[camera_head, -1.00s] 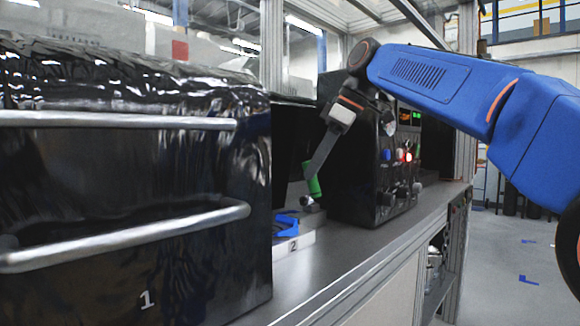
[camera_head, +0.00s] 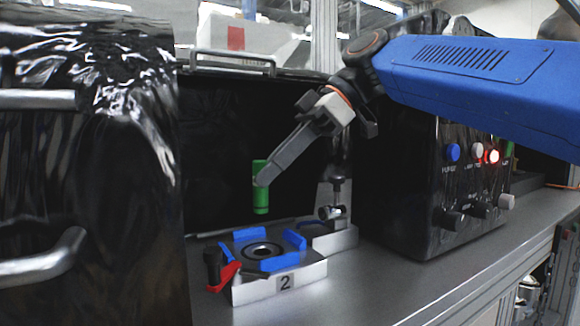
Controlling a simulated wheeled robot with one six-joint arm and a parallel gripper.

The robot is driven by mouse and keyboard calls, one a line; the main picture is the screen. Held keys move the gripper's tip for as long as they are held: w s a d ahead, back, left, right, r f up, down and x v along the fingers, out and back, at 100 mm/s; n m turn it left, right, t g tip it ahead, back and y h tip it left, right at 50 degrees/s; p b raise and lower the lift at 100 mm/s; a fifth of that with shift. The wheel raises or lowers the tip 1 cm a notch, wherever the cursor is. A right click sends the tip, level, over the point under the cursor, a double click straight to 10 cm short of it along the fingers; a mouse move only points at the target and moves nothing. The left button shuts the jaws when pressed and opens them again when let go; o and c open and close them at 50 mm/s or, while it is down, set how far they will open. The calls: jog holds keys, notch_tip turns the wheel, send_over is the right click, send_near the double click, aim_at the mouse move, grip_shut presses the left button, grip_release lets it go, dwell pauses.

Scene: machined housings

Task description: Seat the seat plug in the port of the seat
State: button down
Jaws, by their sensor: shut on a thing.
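The seat plug is a green cylinder (camera_head: 260,197), upright in the head view. My gripper (camera_head: 263,178) is shut on it near its upper half and holds it in the air. The seat (camera_head: 280,287) is a light block marked 2, with blue corner pieces on top and a dark ringed round port (camera_head: 262,250) in the middle. The plug hangs above the port, apart from it. From this one view I cannot tell whether it is centred over it. The far finger is hidden.
A red lever with a black knob (camera_head: 213,267) sits at the seat's left corner. A metal clamp fitting (camera_head: 334,214) stands behind right. A glossy black cabinet (camera_head: 110,200) bounds the left, a black control box (camera_head: 400,190) the right. The bench front (camera_head: 400,285) is clear.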

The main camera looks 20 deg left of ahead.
dwell(0.4)
jog(key=shift+f, duration=2.85)
jog(key=shift+f, duration=2.2)
jog(key=c, duration=1.8)
grip_release()
jog(key=shift+o, duration=1.3)
notch_tip(320, 180, up, 10)
